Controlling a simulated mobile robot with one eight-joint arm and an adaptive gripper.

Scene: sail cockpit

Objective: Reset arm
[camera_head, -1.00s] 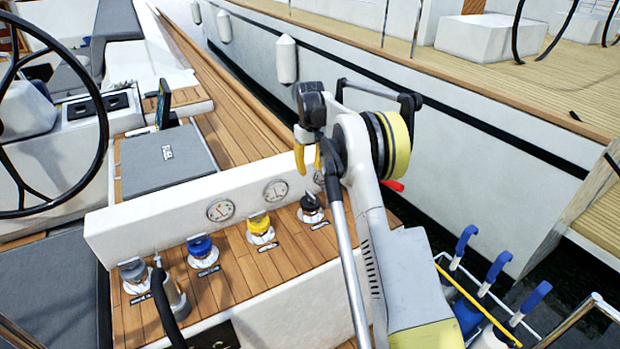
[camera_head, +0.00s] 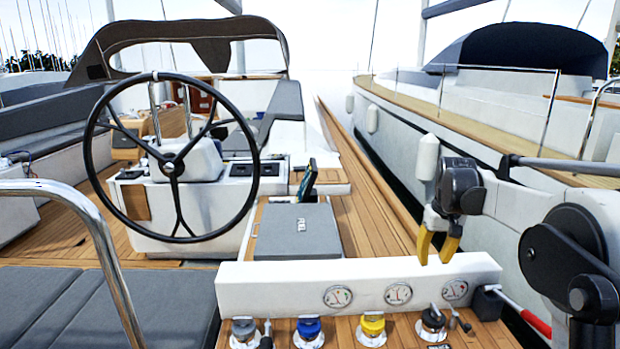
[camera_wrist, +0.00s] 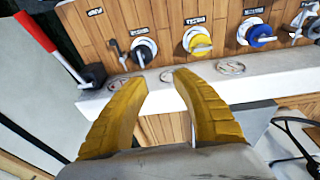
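My gripper (camera_head: 437,247) has yellow fingers and hangs above the right part of the white gauge ledge in the head view. In the wrist view my gripper (camera_wrist: 158,95) shows its two fingers spread apart with nothing between them. My arm comes in from the right side of the head view.
The white ledge (camera_head: 285,287) carries several round gauges. In front of it are a grey knob (camera_head: 243,329), a blue knob (camera_head: 308,328), a yellow knob (camera_head: 372,324) and a black knob (camera_head: 433,318). A red-handled lever (camera_head: 535,323) lies at right. A steering wheel (camera_head: 173,166) stands at left.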

